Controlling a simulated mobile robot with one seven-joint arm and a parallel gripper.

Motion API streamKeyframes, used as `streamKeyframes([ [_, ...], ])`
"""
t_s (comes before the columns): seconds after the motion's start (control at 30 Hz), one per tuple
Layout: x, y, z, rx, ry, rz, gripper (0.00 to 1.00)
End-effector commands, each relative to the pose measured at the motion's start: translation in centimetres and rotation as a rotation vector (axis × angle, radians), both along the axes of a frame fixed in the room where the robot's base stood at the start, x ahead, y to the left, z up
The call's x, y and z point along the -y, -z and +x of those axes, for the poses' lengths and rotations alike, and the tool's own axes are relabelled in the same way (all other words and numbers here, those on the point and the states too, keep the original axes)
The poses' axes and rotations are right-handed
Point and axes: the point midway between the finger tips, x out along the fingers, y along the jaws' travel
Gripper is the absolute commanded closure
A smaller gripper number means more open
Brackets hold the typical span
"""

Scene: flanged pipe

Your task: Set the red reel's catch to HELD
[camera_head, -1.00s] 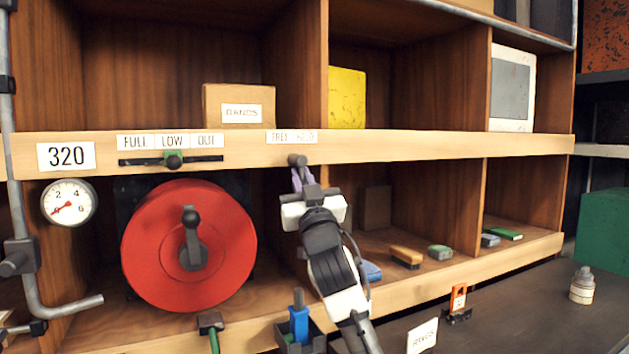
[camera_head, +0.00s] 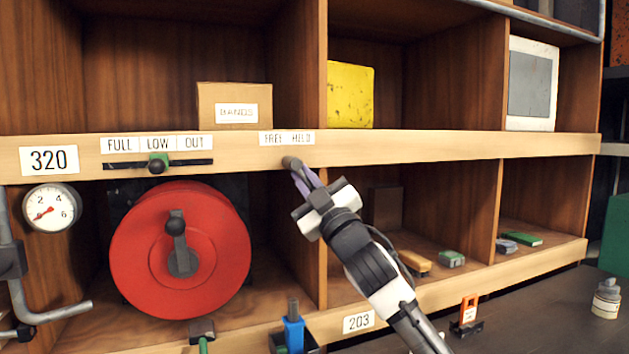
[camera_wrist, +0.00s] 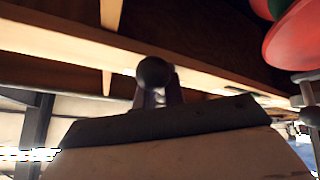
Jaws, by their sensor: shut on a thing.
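The red reel (camera_head: 178,250) stands in the lower left bay, with a dark crank knob on its front. The catch's dark round knob (camera_head: 290,162) sticks out of the shelf rail just below the FREE and HELD labels (camera_head: 287,138). It sits near the middle of the two words; I cannot tell which setting it is at. My gripper (camera_head: 303,178) reaches up from the lower right, its jaws shut on the catch at the knob. In the wrist view the knob (camera_wrist: 153,72) shows between the fingertips (camera_wrist: 156,92), which hide the catch's stem.
A slider with a green-backed knob (camera_head: 157,163) sits under FULL, LOW and OUT. A gauge (camera_head: 52,207) and a grey pipe (camera_head: 40,315) are at the left. A blue-handled item (camera_head: 294,328) stands below. Small blocks (camera_head: 452,258) lie in the right lower bays.

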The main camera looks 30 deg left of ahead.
Motion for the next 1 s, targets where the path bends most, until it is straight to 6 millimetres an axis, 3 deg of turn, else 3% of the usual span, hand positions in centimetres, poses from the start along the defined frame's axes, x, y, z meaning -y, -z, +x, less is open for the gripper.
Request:
streamKeyframes([
  [0.03,0.34,-0.39,0.74,0.015,0.017,-0.021,1.0],
  [0.4,0.2,-0.53,0.58,0.123,0.015,-0.103,1.0],
  [0.93,0.17,-0.32,0.51,0.14,0.014,-0.114,1.0],
  [0.97,0.17,-0.32,0.51,0.14,0.014,-0.114,0.85],
  [1.0,0.16,-0.3,0.52,0.139,0.014,-0.115,0.8],
])
